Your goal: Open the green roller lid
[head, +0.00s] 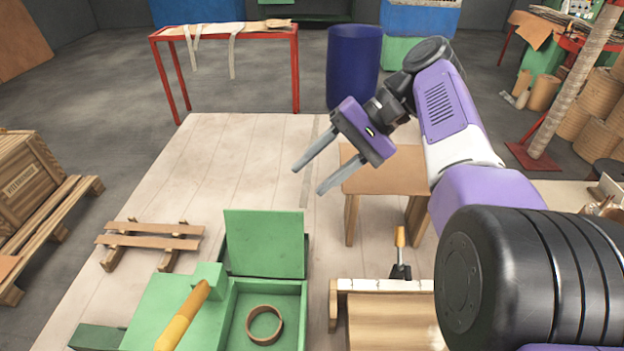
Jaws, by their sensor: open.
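A green box (236,321) stands at the lower middle of the head view. Its green lid (264,243) stands raised at the back edge, nearly upright, and the inside shows. A brown ring (264,324) lies inside the box. A yellow-orange handle (184,318) slants up beside the box on the left, over green machine parts. My gripper (308,179) is open and empty, its two grey fingers spread apart. It hangs in the air above and beyond the lid, up and to the right of it, touching nothing.
A brown wooden stool (388,178) stands behind and below my gripper. A small wooden rack (152,240) is at left. The pale board floor (215,165) beyond the box is mostly clear.

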